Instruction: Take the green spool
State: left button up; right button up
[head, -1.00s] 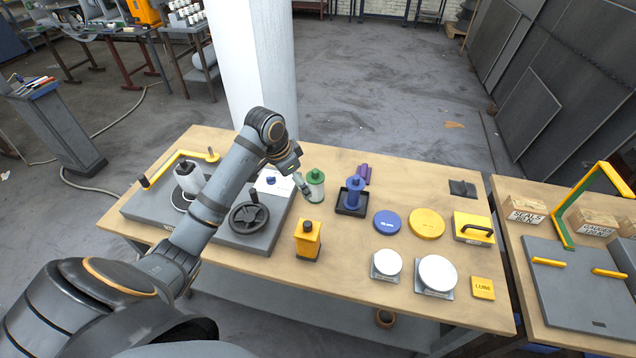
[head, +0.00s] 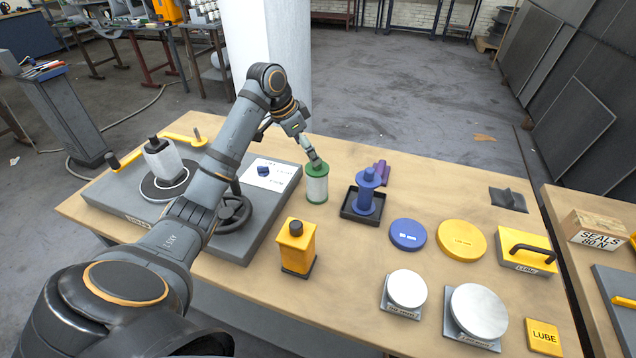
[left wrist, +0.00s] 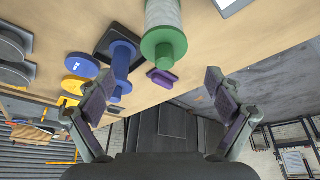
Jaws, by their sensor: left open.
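The green spool (head: 316,183) stands upright on the wooden table, with green flanges and a pale wound middle. In the left wrist view the green spool (left wrist: 163,38) is at the top centre, ahead of the fingers. My left gripper (head: 314,155) is at the spool's upper end in the head view. The left wrist view shows its two fingers (left wrist: 163,100) spread wide, with nothing between them. Whether a finger touches the spool I cannot tell. My right gripper is in neither view.
A blue spool (head: 366,191) stands in a black tray just right of the green spool. A purple piece (head: 381,172) lies behind it. A yellow bottle-like block (head: 297,246) stands in front. A grey winding base (head: 215,236) lies to the left.

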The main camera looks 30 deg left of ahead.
aim_at(317, 168)
pick_arm(q)
jog(key=x, duration=0.6)
jog(key=p+x, duration=0.1)
jog(key=x, duration=0.2)
jog(key=shift+w+a, duration=0.1)
jog(key=shift+a, duration=0.2)
jog(key=shift+c, duration=0.8)
jog(key=c, duration=1.2)
